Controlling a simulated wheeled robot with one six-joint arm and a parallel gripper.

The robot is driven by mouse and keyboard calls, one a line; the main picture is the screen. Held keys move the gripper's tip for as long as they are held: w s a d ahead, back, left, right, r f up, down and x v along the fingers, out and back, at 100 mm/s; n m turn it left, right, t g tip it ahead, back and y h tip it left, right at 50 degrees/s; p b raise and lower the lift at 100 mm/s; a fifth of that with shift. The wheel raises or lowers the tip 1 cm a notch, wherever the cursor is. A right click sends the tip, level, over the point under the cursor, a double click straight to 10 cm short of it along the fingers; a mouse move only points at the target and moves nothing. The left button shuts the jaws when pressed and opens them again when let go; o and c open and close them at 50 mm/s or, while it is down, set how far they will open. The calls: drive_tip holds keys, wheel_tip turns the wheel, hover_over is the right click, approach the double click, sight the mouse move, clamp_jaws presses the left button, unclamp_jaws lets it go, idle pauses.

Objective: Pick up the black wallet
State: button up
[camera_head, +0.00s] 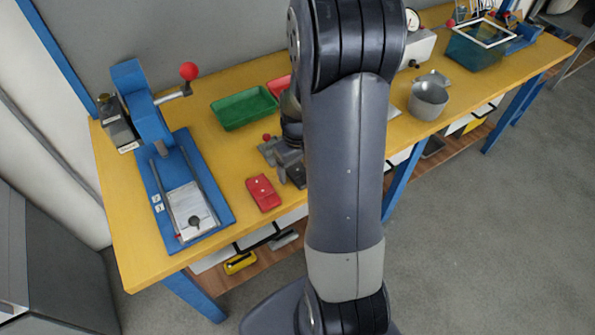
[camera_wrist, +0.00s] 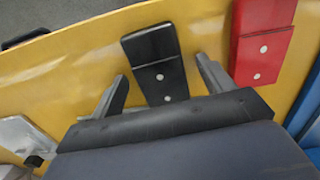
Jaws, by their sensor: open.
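The black wallet (camera_wrist: 158,62) lies flat on the yellow bench top in the wrist view, with two pale snaps on its lower flap. My gripper (camera_wrist: 162,70) is open and empty, with one finger on each side of the wallet's near part. The fingers look apart from the wallet; their height above the bench is hard to tell. In the head view a small part of the black wallet (camera_head: 297,175) shows beside my arm, which hides the rest.
A red wallet (camera_wrist: 262,45) lies close to the right finger in the wrist view; it also shows in the head view (camera_head: 264,193). A blue press (camera_head: 230,205) stands at the left, a green tray (camera_head: 243,110) behind. A grey pot (camera_head: 428,101) is at right.

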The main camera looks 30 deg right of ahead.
sight(297, 170)
drive_tip(key=shift+c, duration=0.2)
drive_tip(key=c, duration=1)
drive_tip(key=shift+r, duration=0.15)
wheel_tip(297, 170, up, 10)
drive_tip(key=shift+f, duration=0.1)
